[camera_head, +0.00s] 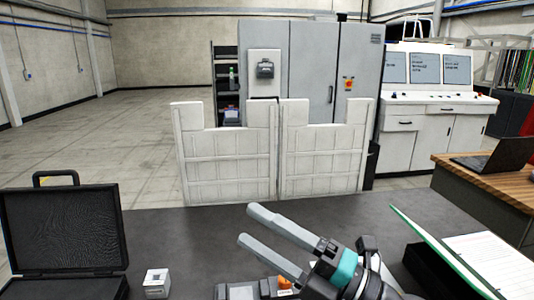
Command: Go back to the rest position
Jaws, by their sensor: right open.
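My right gripper (246,225) is in the lower middle of the head view, above the dark table (180,225). Its two long grey fingers are parted, with nothing between them, and point to the upper left. A teal band shows behind the fingers. Its arm comes in from the lower right. My left gripper does not show. A small white and grey block (157,283) stands on the table to the left of the right gripper. A grey device with an orange part (284,283) lies below the gripper, partly hidden by it and cut off by the frame's bottom edge.
An open black case (62,232) stands on the table at the left. Two white panels (225,160) stand upright beyond the table's far edge. An open green binder (490,260) is at the right. A laptop (497,155) sits on a wooden desk (480,185) behind it.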

